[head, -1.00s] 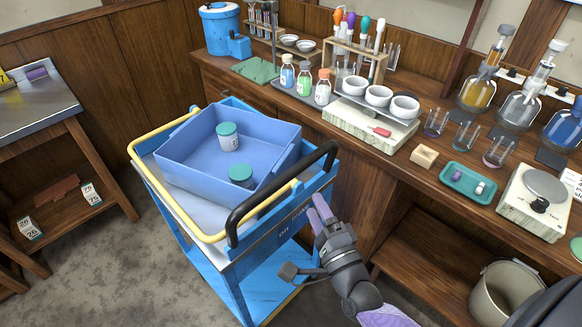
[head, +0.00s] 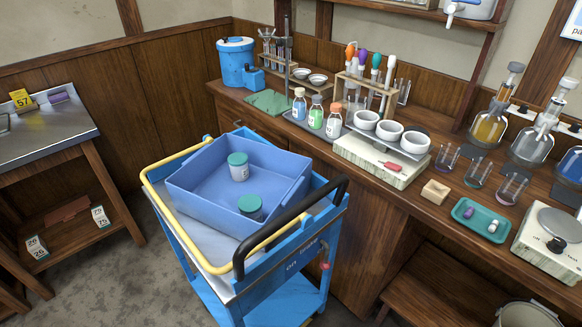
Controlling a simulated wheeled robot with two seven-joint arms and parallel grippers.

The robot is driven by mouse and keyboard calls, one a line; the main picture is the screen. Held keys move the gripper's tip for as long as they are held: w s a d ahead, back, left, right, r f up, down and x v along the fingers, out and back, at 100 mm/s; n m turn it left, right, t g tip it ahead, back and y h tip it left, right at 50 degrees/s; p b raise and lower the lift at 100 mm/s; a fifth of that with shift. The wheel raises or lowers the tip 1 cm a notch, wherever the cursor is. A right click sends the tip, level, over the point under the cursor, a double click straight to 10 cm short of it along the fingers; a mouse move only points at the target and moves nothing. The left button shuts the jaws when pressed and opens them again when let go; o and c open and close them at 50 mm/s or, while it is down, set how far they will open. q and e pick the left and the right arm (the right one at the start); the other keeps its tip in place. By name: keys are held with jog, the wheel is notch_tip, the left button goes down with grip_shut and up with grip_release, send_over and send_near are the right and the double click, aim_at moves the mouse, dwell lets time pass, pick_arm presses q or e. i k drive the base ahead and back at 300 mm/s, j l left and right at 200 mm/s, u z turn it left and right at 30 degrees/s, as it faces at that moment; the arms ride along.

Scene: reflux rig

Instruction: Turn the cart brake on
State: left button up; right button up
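The blue cart (head: 266,282) stands in the middle of the floor beside the wooden bench. It has a yellow rail (head: 168,222) and a black push handle (head: 290,222). Its end panel carries white lettering, "on" and what looks like "brake" (head: 301,254). A small red-tipped part (head: 325,266) shows at the right end of that panel, close to the lettering. It looks like the brake control, but its exact position is too small to tell. Neither of my grippers is in view.
A blue bin (head: 205,200) on the cart holds two green-lidded jars. The bench (head: 410,215) at the right carries glassware, a scale and a teal tray (head: 479,219). A metal-topped table (head: 40,135) stands at the left. Floor is clear left of the cart.

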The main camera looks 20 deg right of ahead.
aim_at(325, 264)
jog(key=z, duration=1)
